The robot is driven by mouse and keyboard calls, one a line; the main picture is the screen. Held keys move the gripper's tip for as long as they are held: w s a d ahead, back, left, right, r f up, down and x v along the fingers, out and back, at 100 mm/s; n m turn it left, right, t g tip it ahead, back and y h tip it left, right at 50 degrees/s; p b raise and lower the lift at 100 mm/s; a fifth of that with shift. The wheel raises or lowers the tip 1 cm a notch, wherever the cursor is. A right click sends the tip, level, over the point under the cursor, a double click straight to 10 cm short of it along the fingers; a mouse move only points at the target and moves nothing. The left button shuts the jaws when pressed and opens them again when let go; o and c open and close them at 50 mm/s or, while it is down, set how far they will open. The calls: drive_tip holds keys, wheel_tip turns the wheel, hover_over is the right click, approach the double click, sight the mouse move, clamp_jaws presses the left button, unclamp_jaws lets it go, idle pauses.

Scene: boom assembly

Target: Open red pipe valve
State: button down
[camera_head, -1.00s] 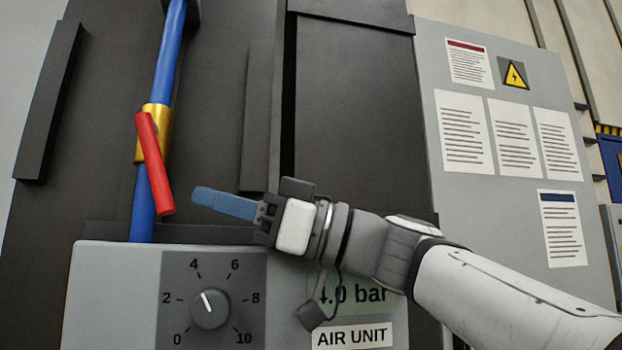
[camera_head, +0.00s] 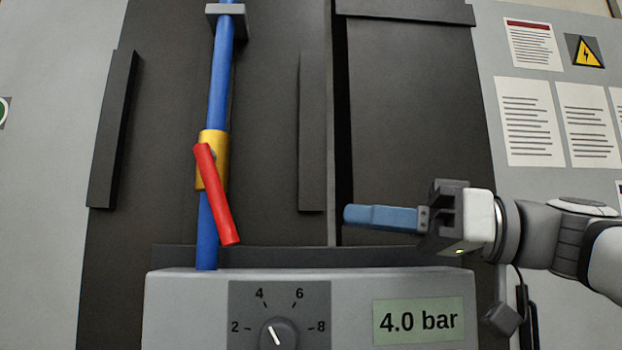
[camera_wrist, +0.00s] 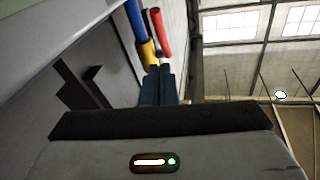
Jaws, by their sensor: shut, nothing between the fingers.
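The red valve handle (camera_head: 218,197) is a straight red lever on a yellow valve body (camera_head: 214,150), which sits on a vertical blue pipe (camera_head: 218,85). The lever hangs down, tilted slightly to the lower right of the pipe. My gripper (camera_head: 352,215) is shut and empty, to the right of the lever and well apart from it, its blue fingers pointing left. In the wrist view the gripper's fingers (camera_wrist: 158,80) point toward the yellow body (camera_wrist: 147,52), the red handle (camera_wrist: 161,32) and the blue pipe (camera_wrist: 135,18).
Below the valve stands a grey air unit (camera_head: 185,310) with a dial (camera_head: 279,334) and a display (camera_head: 418,321) reading 4.0 bar. Dark panels with raised vertical bars (camera_head: 312,130) stand behind. A grey cabinet side with papers (camera_head: 530,120) is at right. The space between gripper and lever looks free.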

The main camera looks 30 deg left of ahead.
wheel_tip(320, 180, up, 8)
drive_tip(key=s+a+m+t+h+p, duration=0.1)
drive_tip(key=m+t+h+p, duration=0.15)
drive_tip(key=m+p, duration=0.55)
drive_tip(key=s+m+t+h+p, duration=0.1)
drive_tip(key=m+h+p, duration=0.3)
drive_tip(key=p, duration=0.6)
drive_tip(key=m+h+p, duration=0.1)
drive_tip(key=m+p, duration=0.4)
drive_tip(key=p, duration=0.2)
approach(234, 227)
drive_tip(key=shift+t, duration=0.35)
drive_tip(key=x, duration=0.6)
drive_tip(key=shift+s+a+f, duration=0.1)
drive_tip(key=shift+s+a, duration=0.1)
drive_tip(key=shift+s, duration=0.1)
